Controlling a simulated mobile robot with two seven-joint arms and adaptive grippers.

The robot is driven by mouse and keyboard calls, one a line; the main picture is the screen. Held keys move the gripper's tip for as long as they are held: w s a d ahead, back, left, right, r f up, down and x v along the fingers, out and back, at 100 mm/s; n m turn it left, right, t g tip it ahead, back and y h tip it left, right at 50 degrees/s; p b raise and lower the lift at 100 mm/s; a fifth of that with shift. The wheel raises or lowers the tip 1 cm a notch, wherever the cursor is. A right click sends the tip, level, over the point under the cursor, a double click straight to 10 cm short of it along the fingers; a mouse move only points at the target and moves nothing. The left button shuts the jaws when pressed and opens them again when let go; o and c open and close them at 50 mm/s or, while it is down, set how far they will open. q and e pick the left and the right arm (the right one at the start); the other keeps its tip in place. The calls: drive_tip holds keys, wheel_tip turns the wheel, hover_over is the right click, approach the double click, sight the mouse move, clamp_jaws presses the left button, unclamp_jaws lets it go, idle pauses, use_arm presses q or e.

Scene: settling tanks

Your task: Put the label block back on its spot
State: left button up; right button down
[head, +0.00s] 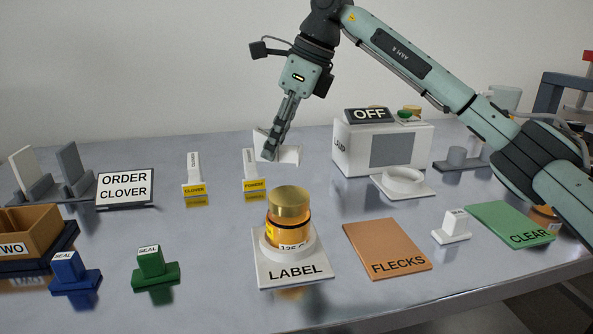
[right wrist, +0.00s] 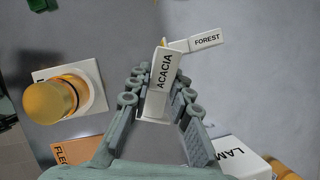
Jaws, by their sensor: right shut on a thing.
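My right gripper (head: 272,150) is shut on a white label block marked ACACIA (right wrist: 163,72), which sits between its fingers in the right wrist view. In the head view the gripper hides most of this block, and white surfaces (head: 289,154) show behind the fingers. Whether the block touches the table is unclear. The block marked FOREST (head: 250,168), with a yellow foot, stands upright just left of the gripper; it also shows in the right wrist view (right wrist: 205,40). The block marked CLOVER (head: 193,172) stands farther left. My left gripper is not in view.
An amber jar (head: 289,205) stands on the white LABEL pad (head: 296,272) in front. The white LAMP box (head: 350,150) with an OFF sign is at right. The FLECKS mat (head: 385,245) and CLEAR mat (head: 510,222) lie front right. The ORDER CLOVER sign (head: 125,186) is at left.

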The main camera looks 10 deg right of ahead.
sight(297, 150)
drive_tip(key=d+f, duration=0.1)
drive_tip(key=w+d+f, duration=0.1)
drive_tip(key=d, duration=0.1)
drive_tip(key=w+d+f, duration=0.1)
drive_tip(key=shift+w+d, duration=0.1)
drive_tip(key=shift+d, duration=0.1)
wheel_tip(297, 150, down, 4)
drive_tip(key=shift+r+p, duration=0.15)
drive_tip(key=shift+p, duration=0.15)
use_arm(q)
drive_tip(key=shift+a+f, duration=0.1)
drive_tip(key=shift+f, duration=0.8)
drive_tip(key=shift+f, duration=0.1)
use_arm(e)
drive_tip(key=shift+f, duration=0.25)
drive_tip(key=shift+f, duration=0.15)
drive_tip(key=c, duration=1.4)
unclamp_jaws()
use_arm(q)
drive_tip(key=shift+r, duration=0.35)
use_arm(e)
drive_tip(key=shift+o, duration=0.2)
